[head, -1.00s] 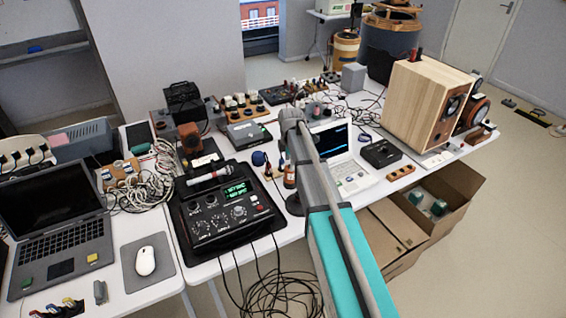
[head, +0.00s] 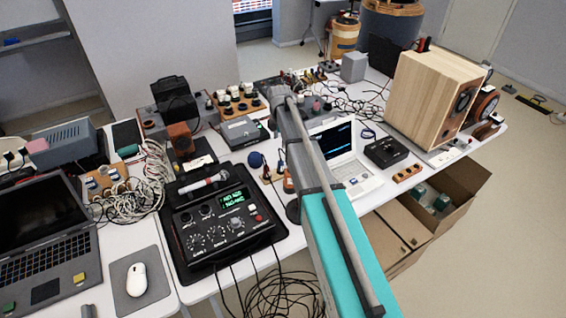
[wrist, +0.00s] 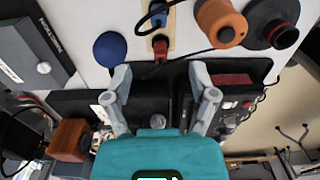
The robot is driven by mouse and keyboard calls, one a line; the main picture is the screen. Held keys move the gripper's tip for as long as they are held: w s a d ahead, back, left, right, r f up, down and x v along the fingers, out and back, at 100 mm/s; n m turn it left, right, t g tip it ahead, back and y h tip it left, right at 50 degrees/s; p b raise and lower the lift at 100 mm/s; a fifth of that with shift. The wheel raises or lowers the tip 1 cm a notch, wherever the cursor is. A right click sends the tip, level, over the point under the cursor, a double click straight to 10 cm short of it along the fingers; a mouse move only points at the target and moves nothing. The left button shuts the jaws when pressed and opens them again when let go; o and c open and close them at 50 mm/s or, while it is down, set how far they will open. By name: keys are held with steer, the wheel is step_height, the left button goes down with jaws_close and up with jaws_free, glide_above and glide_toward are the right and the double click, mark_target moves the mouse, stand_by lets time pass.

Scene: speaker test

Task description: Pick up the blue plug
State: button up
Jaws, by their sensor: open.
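The blue plug (wrist: 157,14) sits in a pale wooden strip at the top of the wrist view, partly cut off by the edge, with a dark cable looping around it. A red plug (wrist: 160,48) is in the same strip, nearer my gripper. My gripper (wrist: 160,73) is open and empty; its fingertips are apart, below the red plug in the picture, and the blue plug lies beyond them. In the head view my arm covers much of this spot and the blue plug is too small to make out surely.
A round blue object (wrist: 110,48) lies left of the strip. An orange cylinder (wrist: 220,22) and a dark round part (wrist: 272,22) stand to the right. The black mixer box (head: 222,220), white laptop (head: 345,160) and wooden speaker (head: 430,95) crowd the table, with loose cables.

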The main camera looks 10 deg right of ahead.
mark_target(281, 161)
steer(key=shift+w, duration=0.1)
stand_by(0.3)
steer(key=shift+d+f, duration=0.1)
steer(key=shift+f, duration=0.05)
step_height(281, 161, down, 8)
steer(key=b, duration=0.8)
steer(key=shift+f+b, duration=0.15)
steer(key=shift+b, duration=0.15)
steer(key=shift+f+b, duration=2.6)
jaws_close()
